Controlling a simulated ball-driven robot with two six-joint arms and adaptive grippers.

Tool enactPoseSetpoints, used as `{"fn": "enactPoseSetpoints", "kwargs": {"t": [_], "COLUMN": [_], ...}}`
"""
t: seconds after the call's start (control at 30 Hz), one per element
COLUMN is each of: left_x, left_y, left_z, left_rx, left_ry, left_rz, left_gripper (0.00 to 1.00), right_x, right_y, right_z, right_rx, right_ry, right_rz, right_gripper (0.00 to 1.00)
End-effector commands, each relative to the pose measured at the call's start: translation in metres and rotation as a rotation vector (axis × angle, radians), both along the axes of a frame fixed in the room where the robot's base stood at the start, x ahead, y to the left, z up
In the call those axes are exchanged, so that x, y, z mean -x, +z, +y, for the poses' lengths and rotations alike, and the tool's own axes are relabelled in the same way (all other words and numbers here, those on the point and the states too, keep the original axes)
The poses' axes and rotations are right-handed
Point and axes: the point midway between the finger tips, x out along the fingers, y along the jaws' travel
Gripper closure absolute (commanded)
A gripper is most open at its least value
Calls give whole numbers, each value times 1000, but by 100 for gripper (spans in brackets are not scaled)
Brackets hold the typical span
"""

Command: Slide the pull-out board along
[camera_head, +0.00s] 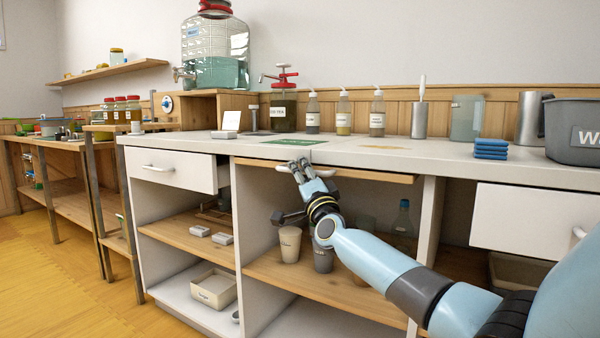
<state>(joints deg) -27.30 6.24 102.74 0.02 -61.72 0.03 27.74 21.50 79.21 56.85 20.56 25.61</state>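The pull-out board (375,177) is a thin wooden board directly under the white countertop, above the open middle bay. Its front edge shows, with a pale bar handle (325,173) on it. My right gripper (300,165) reaches up from the lower right, with its fingertips at the left part of this handle and covering some of it. The fingers look close together, but I cannot tell whether they are closed on the bar. My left gripper is not in view.
A partly open white drawer (172,168) is left of the board; another white drawer (530,219) is at right. Cups (290,244) stand on the shelf below, near my arm. Blue folded cloths (491,149), pump bottles (377,113) and a grey tub (575,132) stand on the counter.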

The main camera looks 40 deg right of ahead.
Motion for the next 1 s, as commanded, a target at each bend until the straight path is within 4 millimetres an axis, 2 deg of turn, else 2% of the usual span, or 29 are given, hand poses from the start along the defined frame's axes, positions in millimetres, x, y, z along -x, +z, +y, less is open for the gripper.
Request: {"fn": "enactPoseSetpoints", "kwargs": {"t": [0.17, 0.27, 0.5, 0.7, 0.83, 1.0], "left_x": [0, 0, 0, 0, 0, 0], "left_y": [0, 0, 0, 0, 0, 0], "left_z": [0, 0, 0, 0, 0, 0], "left_rx": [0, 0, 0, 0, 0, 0], "left_ry": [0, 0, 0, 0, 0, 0], "left_rz": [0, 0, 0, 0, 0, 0], "left_gripper": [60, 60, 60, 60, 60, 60], "right_x": [4, 16, 64, 94, 104, 106], "right_y": [-2, -8, -29, -43, -46, -47], "right_z": [2, 5, 19, 28, 31, 32], "right_rx": [0, 0, 0, 0, 0, 1], "right_ry": [0, 2, 1, 0, -2, -1], "right_rz": [-1, 1, 3, 2, 1, 0], "right_gripper": [77, 77, 77, 77, 77, 77]}}
